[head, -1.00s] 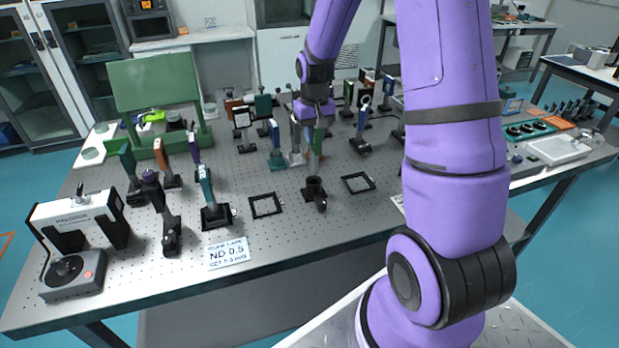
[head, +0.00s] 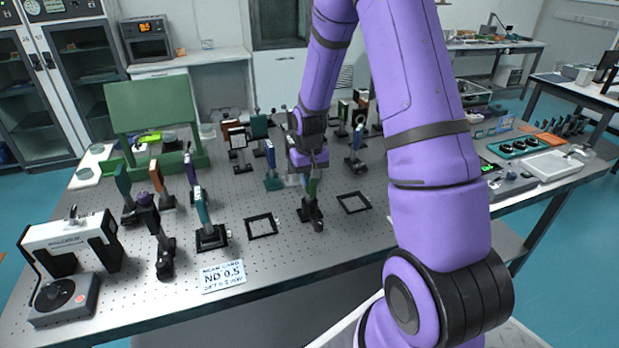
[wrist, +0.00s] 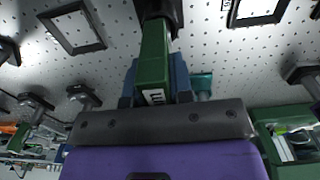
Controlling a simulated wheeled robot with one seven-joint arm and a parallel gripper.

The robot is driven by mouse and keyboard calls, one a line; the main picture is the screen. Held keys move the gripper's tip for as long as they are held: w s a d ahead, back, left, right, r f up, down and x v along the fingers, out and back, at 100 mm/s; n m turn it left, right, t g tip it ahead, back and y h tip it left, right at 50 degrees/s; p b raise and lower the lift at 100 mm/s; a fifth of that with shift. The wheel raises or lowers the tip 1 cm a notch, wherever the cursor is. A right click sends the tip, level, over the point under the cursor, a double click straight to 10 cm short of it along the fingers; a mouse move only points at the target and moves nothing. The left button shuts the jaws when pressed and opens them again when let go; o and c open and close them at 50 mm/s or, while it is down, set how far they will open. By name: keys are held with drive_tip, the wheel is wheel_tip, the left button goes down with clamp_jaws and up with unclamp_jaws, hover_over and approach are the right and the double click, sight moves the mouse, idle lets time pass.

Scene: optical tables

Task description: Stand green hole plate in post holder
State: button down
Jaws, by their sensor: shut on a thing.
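My gripper (head: 309,174) is shut on the green hole plate (head: 312,188), which hangs upright below the fingers. In the wrist view the plate (wrist: 154,52) lies between the blue-grey fingers (wrist: 154,82), with a small white label near them. The black post holder (head: 311,212) stands on the table directly under the plate. In the wrist view the plate's far end meets the dark holder (wrist: 160,12). The plate's lower end looks to be at or in the holder's top; how deep it sits I cannot tell.
Empty black square frames lie on the perforated table to the left (head: 262,225) and right (head: 353,202) of the holder. Several mounted plates stand left and behind, including a teal one (head: 201,207).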

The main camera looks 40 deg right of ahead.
drive_tip(key=c, duration=1)
unclamp_jaws()
drive_tip(key=shift+f, duration=0.1)
wheel_tip(320, 180, up, 12)
drive_tip(key=shift+f, duration=0.15)
drive_tip(key=shift+a+r, duration=0.15)
drive_tip(key=shift+r, duration=0.45)
drive_tip(key=s+a+r+n+t, duration=0.1)
drive_tip(key=s+a+r+t, duration=0.1)
drive_tip(key=s+a+r, duration=0.5)
drive_tip(key=s+a+r+n+t, duration=0.1)
drive_tip(key=s+a+r+t, duration=0.15)
drive_tip(key=s+r, duration=0.8)
drive_tip(key=s+a+r+n, duration=0.1)
drive_tip(key=s+a+r, duration=0.1)
drive_tip(key=s, duration=0.7)
drive_tip(key=shift+a+t, duration=0.35)
drive_tip(key=shift+a, duration=0.3)
